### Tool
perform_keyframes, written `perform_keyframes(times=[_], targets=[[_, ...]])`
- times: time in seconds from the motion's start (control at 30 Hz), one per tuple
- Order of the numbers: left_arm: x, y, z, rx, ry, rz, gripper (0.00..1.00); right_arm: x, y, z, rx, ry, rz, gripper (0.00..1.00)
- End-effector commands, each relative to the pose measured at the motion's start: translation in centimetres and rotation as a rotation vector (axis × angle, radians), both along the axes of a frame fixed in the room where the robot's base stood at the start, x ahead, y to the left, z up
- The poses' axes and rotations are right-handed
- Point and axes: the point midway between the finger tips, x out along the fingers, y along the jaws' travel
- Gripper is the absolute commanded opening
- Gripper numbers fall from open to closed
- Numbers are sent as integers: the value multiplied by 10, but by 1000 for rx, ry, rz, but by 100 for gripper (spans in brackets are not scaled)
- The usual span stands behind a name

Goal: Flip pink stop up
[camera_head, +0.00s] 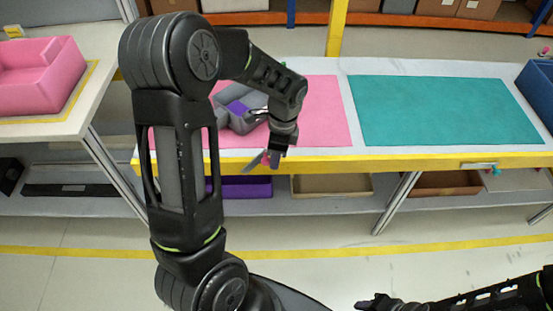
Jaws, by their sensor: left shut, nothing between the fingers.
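A small pink part, likely the pink stop (266,157), shows at the yellow front edge of the table. My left gripper covers most of it, so I cannot tell whether it is up or down. My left gripper (263,161) points down right at this edge and is shut with nothing between its fingers. I cannot tell whether it touches the pink part. My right gripper (374,302) is low at the bottom right, well away from the table; its fingers are too dark and small to read.
A grey and purple module (238,120) sits on the pink mat (328,112), partly behind my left arm. The teal mat (440,110) is clear. A teal part (495,171) is at the front edge on the right. Bins (330,184) stand on the lower shelf.

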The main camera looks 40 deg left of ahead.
Motion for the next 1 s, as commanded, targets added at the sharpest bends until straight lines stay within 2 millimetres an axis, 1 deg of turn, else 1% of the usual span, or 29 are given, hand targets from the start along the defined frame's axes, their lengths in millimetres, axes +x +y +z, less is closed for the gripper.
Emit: perform_keyframes(times=[0.4,0.7,1.0], targets=[[-18,25,20,-186,-144,7,0,0,0,7,0,1,0,37],[-36,47,30,-181,-140,3,0,0,0,7,0,1,0,37],[-47,62,33,-180,-138,2,0,0,0,6,0,0,0,37]])
